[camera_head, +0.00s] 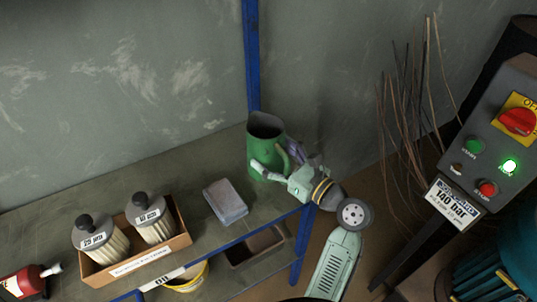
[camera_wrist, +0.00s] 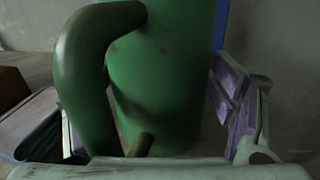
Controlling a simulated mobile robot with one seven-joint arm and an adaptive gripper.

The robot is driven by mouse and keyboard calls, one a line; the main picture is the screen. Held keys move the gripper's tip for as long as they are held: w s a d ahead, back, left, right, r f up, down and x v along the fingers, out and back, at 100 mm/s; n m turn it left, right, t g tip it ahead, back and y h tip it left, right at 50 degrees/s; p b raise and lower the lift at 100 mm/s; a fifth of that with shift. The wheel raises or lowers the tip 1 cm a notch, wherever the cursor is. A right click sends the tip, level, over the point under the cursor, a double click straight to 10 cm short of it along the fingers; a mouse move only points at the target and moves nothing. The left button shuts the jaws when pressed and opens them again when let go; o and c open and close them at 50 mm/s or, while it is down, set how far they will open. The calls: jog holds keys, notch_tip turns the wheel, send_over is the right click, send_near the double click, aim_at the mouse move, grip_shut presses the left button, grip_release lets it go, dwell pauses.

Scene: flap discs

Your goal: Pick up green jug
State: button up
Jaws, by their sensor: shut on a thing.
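The green jug (camera_head: 264,132) stands upright near the right end of the shelf, by the blue post. It has an open top and a curved handle on its right side in the head view. It fills the middle of the wrist view (camera_wrist: 165,80), with its thick handle at the left. My gripper (camera_head: 275,163) reaches in from the lower right and is shut on the jug, with a finger on either side of the body. Part of the jug's lower side is hidden by my gripper. I cannot tell whether its base touches the shelf.
A grey-blue block (camera_head: 226,201) lies on the shelf left of the jug. A cardboard box (camera_head: 150,264) with two filters stands further left, with a red canister (camera_head: 22,283) beyond. A blue post (camera_head: 252,60) rises behind the jug. Thin rods (camera_head: 412,110) and a control panel (camera_head: 495,150) are at right.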

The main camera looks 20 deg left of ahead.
jog(key=c, duration=0.9)
jog(key=shift+c, duration=0.6)
jog(key=shift+r, duration=0.2)
